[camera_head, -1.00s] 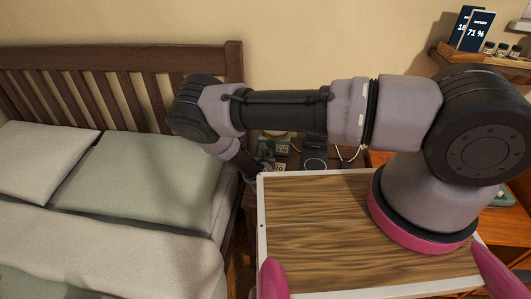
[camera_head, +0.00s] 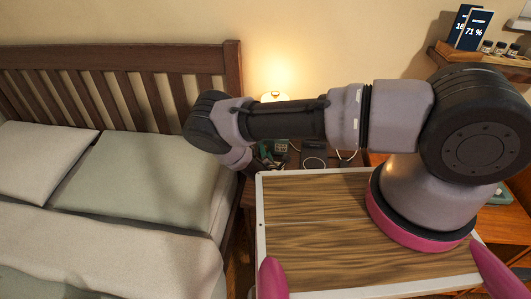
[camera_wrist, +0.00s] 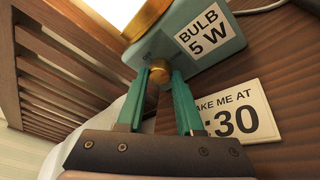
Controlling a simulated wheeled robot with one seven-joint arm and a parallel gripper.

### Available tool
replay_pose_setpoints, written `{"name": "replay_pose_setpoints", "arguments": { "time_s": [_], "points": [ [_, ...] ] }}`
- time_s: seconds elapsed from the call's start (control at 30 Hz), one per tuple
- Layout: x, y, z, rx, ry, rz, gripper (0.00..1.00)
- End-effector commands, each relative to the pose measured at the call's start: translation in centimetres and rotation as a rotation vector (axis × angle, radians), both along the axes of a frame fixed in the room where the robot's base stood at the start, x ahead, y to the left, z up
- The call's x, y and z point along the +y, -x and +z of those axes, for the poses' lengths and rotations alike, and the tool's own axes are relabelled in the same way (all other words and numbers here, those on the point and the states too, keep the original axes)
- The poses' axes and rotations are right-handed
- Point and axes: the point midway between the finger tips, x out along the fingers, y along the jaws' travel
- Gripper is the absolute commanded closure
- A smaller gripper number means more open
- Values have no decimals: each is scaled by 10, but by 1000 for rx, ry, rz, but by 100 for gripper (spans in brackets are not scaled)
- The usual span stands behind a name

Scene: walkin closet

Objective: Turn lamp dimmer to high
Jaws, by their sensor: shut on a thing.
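The lamp (camera_head: 275,97) glows on the nightstand behind my arm, and its shade is lit. In the wrist view its teal base (camera_wrist: 207,28) carries a "BULB 5 W" label (camera_wrist: 208,35) and a brass collar. A round brass dimmer knob (camera_wrist: 159,72) sticks out of the base. My gripper (camera_wrist: 166,76) has its teal fingers shut on the knob, one on each side. In the head view my arm hides part of the lamp.
A card reading "…AKE ME AT …:30" (camera_wrist: 237,114) lies beside my fingers on the dark wood nightstand. A black charging pad (camera_head: 314,154) is to the right of the lamp. The bed (camera_head: 150,175) is close on the left. A wall shelf (camera_head: 480,62) is at upper right.

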Motion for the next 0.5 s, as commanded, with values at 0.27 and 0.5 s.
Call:
{"name": "replay_pose_setpoints", "arguments": {
  "time_s": [0.27,0.5],
  "points": [
    [-1,0,-1,-21,-101,-1,100],
    [-1,0,-1,-26,-128,-2,100]
  ]
}}
